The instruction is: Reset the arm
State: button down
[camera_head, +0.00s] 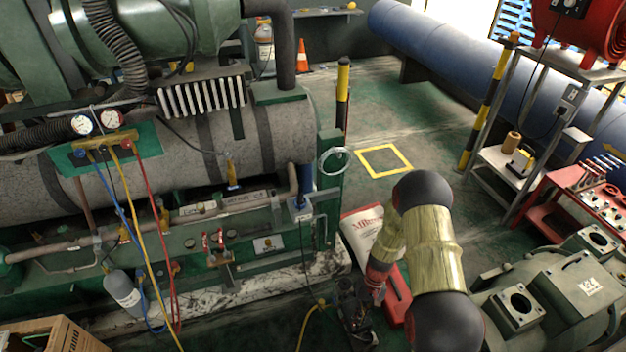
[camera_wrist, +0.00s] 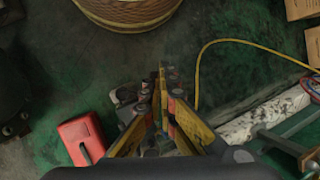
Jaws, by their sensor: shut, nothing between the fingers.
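My gripper (camera_wrist: 163,75) shows in the wrist view with its yellow fingers brought together at the tips, and nothing is seen between them. It points down over the green floor, with a dark, cluttered item partly hidden behind the fingers. In the head view my arm bends down at the lower middle right. The gripper end (camera_head: 357,315) is small and dark there, low over the floor in front of the green machine, so its fingers are hard to make out.
A red case (camera_head: 397,294) lies by my arm, beside a white printed sack (camera_head: 362,232). The machine (camera_head: 265,135) carries gauges (camera_head: 95,122) with hanging hoses. A grey cylinder (camera_head: 122,292) stands lower left. A coiled spool (camera_wrist: 128,12) and yellow hose (camera_wrist: 235,42) show in the wrist view.

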jog(key=s+d+r+t+h, duration=0.1)
jog(key=s+r, duration=0.1)
jog(key=r, duration=1.2)
jog(key=s+r, duration=0.2)
jog(key=r, duration=1.3)
jog(key=s+r+t, duration=0.4)
jog(key=s+r, duration=0.3)
jog(key=r, duration=0.7)
jog(key=s+d+r+t+h, duration=0.1)
jog(key=s+r+t, duration=0.3)
jog(key=r, duration=0.9)
jog(key=s, duration=0.2)
jog(key=shift+s+d+r+t, duration=0.3)
jog(key=shift+s+r, duration=0.05)
